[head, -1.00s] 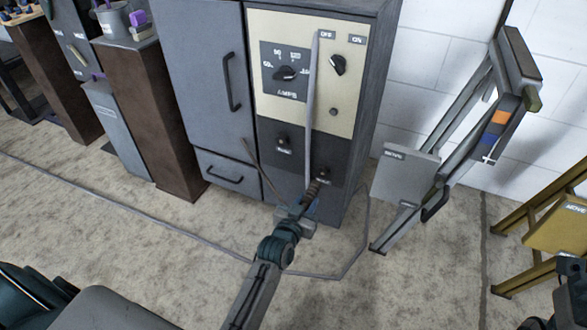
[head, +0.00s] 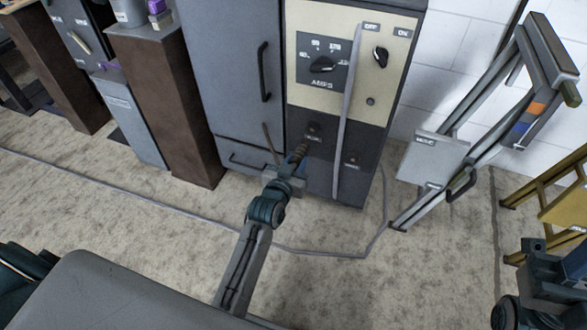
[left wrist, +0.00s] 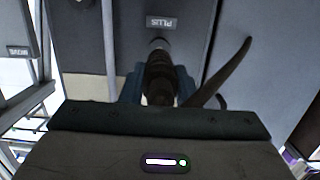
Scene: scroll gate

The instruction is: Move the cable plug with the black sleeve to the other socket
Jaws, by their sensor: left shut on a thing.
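The cabinet (head: 365,185) has a dark lower panel with two sockets: the left socket (head: 313,126) and the right socket (head: 352,160), which looks empty. My left gripper (head: 294,160) is shut on the cable plug with the black sleeve (head: 301,150), just below the left socket. In the left wrist view, the plug (left wrist: 160,78) is between the fingers and points at the panel under the "PLUS" label (left wrist: 159,23). Its tip meets or nearly meets the socket; how deep it sits I cannot tell. My right gripper (head: 540,270) is at the lower right, partly cut off.
A grey strip (head: 345,110) hangs down the cabinet front, right of the left socket. A thin dark rod or cable (left wrist: 228,72) stands beside the plug. A cable (head: 180,208) lies on the floor. A grey folding ladder (head: 470,150) stands at right.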

